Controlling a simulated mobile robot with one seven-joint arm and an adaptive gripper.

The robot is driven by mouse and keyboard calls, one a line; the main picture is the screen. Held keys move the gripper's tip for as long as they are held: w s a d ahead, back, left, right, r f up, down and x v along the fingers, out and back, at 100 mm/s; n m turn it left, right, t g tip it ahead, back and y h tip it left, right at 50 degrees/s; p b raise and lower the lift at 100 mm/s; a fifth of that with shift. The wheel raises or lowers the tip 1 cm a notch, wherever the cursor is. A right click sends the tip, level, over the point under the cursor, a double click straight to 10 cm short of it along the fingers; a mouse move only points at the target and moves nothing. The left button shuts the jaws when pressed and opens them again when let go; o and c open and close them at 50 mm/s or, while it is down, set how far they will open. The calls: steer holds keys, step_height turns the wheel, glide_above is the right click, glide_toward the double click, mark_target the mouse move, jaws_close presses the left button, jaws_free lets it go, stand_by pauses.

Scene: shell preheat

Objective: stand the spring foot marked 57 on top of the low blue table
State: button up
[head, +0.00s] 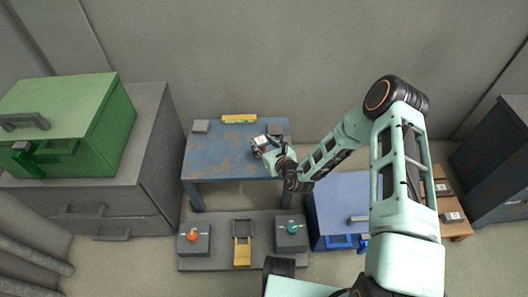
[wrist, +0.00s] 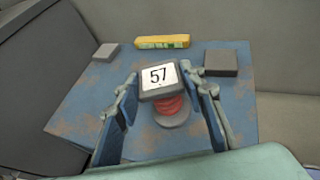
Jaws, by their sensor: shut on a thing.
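The spring foot marked 57 (wrist: 158,78) has a grey block top with a white label, a red coil and a round grey base. My gripper (wrist: 160,88) is shut on it, one finger on each side. It is roughly upright, over the worn blue table (wrist: 95,95). I cannot tell whether its base touches the tabletop. In the head view, my gripper (head: 268,149) and the spring foot (head: 259,142) are over the right half of the blue table (head: 215,160), partly hidden by my wrist.
On the tabletop are a yellow bar (head: 239,119) at the back, a small grey block (head: 200,126) at left and a dark block (wrist: 221,62) at right. A grey cabinet with a green box (head: 75,110) stands left; a blue cabinet (head: 335,195) stands right.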

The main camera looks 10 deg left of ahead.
mark_target(265, 149)
steer(key=shift+w+d+f, duration=0.1)
steer(key=shift+w+f, duration=0.25)
steer(key=shift+f, duration=0.05)
steer(key=shift+w+f+b, duration=0.15)
steer(key=shift+f+b, duration=0.25)
steer(key=shift+f, duration=0.45)
steer(key=shift+w+f+b, duration=0.1)
steer(key=shift+f+b, duration=0.3)
steer(key=shift+f, duration=0.45)
steer(key=shift+f, duration=0.1)
steer(key=shift+f, duration=0.15)
steer(key=o, duration=1.5)
steer(key=shift+c, duration=0.2)
steer(key=shift+r, duration=0.25)
steer(key=p+v, duration=0.4)
steer(key=v, duration=0.8)
steer(key=shift+d, duration=0.15)
